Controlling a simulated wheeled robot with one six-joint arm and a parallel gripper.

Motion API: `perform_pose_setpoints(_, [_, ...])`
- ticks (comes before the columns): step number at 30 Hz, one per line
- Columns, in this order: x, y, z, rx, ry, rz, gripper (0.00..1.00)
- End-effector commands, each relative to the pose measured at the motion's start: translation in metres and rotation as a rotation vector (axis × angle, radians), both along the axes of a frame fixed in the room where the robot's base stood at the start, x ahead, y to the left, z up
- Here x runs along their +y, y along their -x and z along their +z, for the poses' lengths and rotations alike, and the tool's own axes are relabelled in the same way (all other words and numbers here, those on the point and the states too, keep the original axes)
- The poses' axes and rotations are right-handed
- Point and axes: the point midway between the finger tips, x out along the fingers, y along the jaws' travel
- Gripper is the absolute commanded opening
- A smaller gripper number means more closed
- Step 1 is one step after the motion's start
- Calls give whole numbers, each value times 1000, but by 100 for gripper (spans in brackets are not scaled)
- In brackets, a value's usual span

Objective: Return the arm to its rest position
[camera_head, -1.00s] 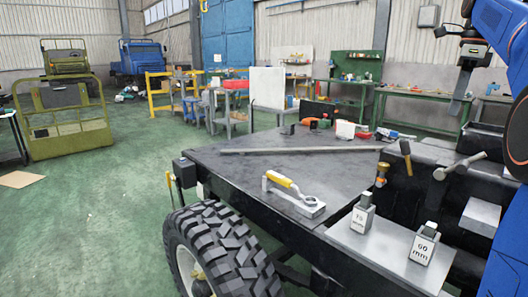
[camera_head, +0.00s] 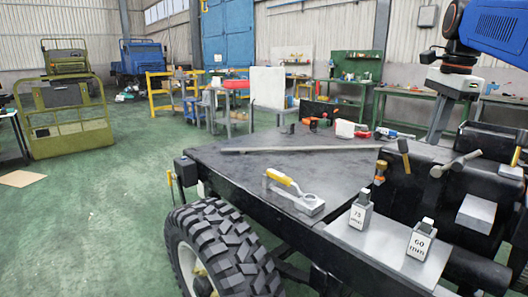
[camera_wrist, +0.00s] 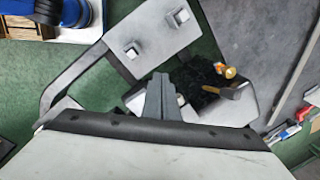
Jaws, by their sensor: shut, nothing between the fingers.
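My gripper (camera_head: 437,130) hangs from my blue arm at the upper right of the head view. In the wrist view my gripper (camera_wrist: 160,82) shows as a closed grey wedge with nothing between the fingers. The blue arm (camera_head: 495,28) reaches in from the right edge; the rest of it is outside the head view.
The chassis top (camera_head: 250,170) carries a yellow-handled tool (camera_head: 294,193), a long bar (camera_head: 300,149) and two marked blocks (camera_head: 361,211) (camera_head: 421,241). Green floor (camera_head: 90,220) is open at left.

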Motion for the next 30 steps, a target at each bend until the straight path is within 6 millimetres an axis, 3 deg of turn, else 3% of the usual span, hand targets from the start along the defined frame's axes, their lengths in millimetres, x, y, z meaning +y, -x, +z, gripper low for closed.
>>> perform_pose_setpoints(6, [42,45,-47,-60,68,320,0])
perform_pose_setpoints(15, [85,110,-128,-134,184,763,0])
perform_pose_setpoints(24, [117,178,-225,-201,322,1203,0])
perform_pose_setpoints(30, [128,213,-281,-230,405,1434,0])
